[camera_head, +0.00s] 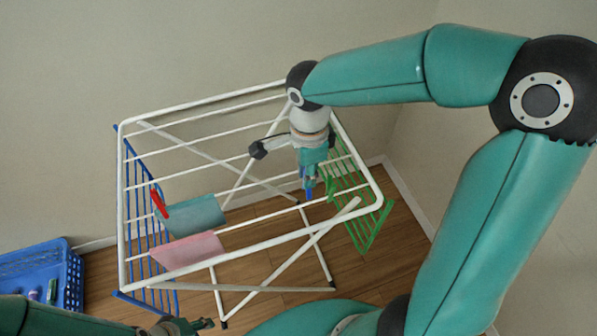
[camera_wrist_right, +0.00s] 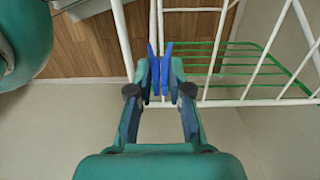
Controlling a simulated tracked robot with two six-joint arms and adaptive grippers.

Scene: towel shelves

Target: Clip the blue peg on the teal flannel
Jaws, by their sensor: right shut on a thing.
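The teal flannel (camera_head: 192,216) hangs over a rail on the left part of a white drying rack. My right gripper (camera_head: 309,184) is over the right part of the rack, well to the right of the flannel and apart from it. It is shut on the blue peg (camera_head: 309,195), which points down from the fingers. In the right wrist view the blue peg (camera_wrist_right: 160,68) sits between the fingertips, with rack rails behind it. My left gripper (camera_head: 204,324) shows only partly at the bottom edge, and its opening is unclear.
The white rack (camera_head: 270,242) has a blue side grid (camera_head: 148,220) and a green side grid (camera_head: 358,205). A pink flannel (camera_head: 187,249) hangs in front of the teal one. A red peg (camera_head: 159,203) is at the teal flannel's left end. A blue basket (camera_head: 68,275) stands at lower left.

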